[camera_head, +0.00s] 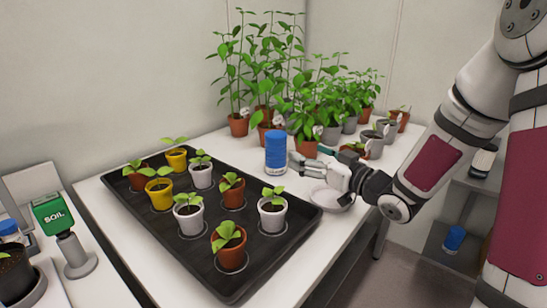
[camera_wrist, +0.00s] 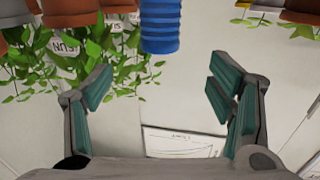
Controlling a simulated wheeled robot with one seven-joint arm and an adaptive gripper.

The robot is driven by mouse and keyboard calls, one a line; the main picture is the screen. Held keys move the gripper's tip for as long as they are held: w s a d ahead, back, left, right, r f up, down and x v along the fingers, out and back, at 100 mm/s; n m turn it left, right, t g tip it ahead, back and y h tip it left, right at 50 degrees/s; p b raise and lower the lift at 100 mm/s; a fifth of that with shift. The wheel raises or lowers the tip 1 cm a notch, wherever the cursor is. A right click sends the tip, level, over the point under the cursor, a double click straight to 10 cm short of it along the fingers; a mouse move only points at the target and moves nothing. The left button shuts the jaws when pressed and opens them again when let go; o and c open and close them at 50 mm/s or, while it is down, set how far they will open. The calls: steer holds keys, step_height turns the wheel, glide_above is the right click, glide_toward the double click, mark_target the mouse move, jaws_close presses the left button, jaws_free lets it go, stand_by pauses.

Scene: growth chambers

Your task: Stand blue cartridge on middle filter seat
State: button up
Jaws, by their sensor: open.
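A blue ribbed cartridge (camera_head: 275,148) stands upright on the white table, just past the right rim of the black plant tray. It also shows at the top of the wrist view (camera_wrist: 160,27), where the picture is upside down. My gripper (camera_head: 308,157) is just to the right of the cartridge. In the wrist view its jaws (camera_wrist: 158,85) are open and empty, with the cartridge beyond the fingertips, roughly centred between them. I cannot pick out a middle filter seat in either view.
The black tray (camera_head: 163,236) holds several potted seedlings. Taller potted plants (camera_head: 262,70) crowd the table behind the cartridge. A white dish (camera_head: 330,197) lies below my gripper. Another blue item (camera_head: 454,238) sits on a low shelf at right. A green soil sign (camera_head: 54,213) stands left.

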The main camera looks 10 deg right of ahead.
mark_target(276, 137)
steer(key=b+x, duration=0.2)
steer(key=x, duration=1.1)
steer(key=shift+w, duration=0.15)
steer(key=c, duration=1.3)
steer(key=shift+c, duration=0.8)
steer(key=shift+r, duration=0.15)
